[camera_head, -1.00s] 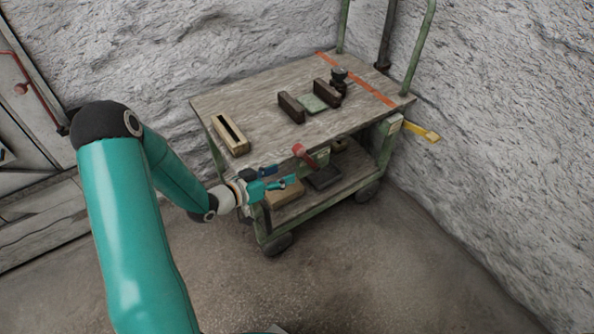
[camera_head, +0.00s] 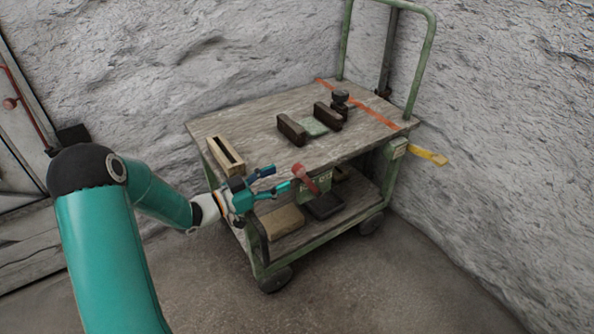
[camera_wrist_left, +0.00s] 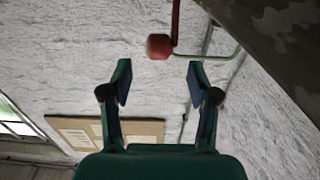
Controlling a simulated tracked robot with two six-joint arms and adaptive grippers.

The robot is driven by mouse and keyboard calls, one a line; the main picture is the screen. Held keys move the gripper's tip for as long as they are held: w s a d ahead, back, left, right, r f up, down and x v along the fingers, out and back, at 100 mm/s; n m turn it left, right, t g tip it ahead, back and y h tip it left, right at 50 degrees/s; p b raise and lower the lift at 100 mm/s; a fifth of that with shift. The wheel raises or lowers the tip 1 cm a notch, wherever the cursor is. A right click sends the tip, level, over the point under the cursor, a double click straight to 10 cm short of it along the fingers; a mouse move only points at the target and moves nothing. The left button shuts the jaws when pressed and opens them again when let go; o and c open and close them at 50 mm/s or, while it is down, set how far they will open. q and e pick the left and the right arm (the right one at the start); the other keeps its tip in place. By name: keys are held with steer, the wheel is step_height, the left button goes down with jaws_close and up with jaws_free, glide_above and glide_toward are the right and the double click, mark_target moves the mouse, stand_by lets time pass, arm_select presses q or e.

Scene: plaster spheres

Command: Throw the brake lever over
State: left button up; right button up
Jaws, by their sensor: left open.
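A short red lever with a round knob (camera_head: 299,169) stands out from a green housing (camera_head: 311,190) at the front edge of the cart's top. I take it for the brake lever. My left gripper (camera_head: 279,179) is open and empty, just left of the knob, with its two fingers pointing toward it. In the left wrist view a red knob on a red rod (camera_wrist_left: 158,46) shows beyond the open fingertips (camera_wrist_left: 159,80), roughly centred between them and apart from them. My right gripper is not in view.
The green-framed cart (camera_head: 240,125) has a wooden top with a slotted wooden box (camera_head: 225,156), two dark blocks and a black knobbed piece (camera_head: 340,100). A yellow handle (camera_head: 428,155) sticks out at its right. Boxes lie on the lower shelf. Rough walls stand behind; floor in front is clear.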

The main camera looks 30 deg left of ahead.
mark_target(293, 172)
arm_select(q)
steer(key=x, duration=0.7)
steer(key=shift+b, duration=0.35)
